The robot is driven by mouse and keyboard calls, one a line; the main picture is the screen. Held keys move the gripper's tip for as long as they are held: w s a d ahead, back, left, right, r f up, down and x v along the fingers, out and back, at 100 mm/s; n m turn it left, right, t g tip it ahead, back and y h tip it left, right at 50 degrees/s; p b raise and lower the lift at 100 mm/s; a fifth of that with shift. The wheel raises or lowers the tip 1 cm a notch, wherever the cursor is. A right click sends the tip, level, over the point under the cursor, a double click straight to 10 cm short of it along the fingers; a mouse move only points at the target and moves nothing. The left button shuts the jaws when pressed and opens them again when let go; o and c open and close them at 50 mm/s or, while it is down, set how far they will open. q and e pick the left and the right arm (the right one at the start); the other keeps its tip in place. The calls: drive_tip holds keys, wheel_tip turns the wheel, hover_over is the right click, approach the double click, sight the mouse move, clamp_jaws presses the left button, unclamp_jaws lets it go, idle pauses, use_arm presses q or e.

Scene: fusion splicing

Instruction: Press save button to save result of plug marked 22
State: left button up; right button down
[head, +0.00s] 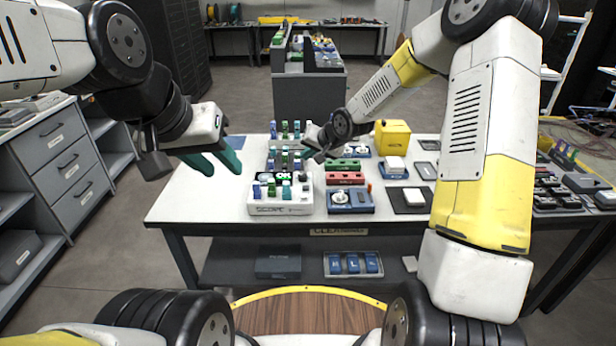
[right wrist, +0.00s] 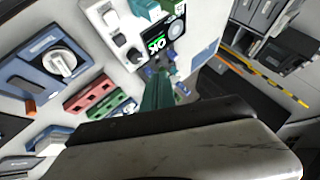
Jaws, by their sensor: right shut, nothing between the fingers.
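The white splicing device (head: 281,207) stands near the table's front edge, with a lit screen (head: 283,176) showing green "OK". In the right wrist view the screen (right wrist: 157,44) also reads OK, with a round dark control beside it. Small blue, green and white blocks or plugs stand on and behind the device; I cannot read a 22 or a save label. My right gripper (right wrist: 160,78) is shut and empty, its teal fingers pointing toward the device's panel; contact cannot be told. My left gripper (head: 226,166) is open and empty, left of the device.
Right of the device are red and green blocks (head: 345,178), a blue unit with a knob (head: 350,201), a black pad with a white piece (head: 412,198) and a yellow box (head: 393,136). A tray with blue pieces (head: 352,263) is on the lower shelf.

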sight(307, 189)
drive_tip(key=shift+f, duration=4.4)
drive_tip(key=shift+f, duration=0.4)
drive_tip(key=shift+f, duration=0.5)
drive_tip(key=shift+r, duration=0.9)
drive_tip(key=shift+r, duration=0.1)
drive_tip(key=shift+r, duration=2.45)
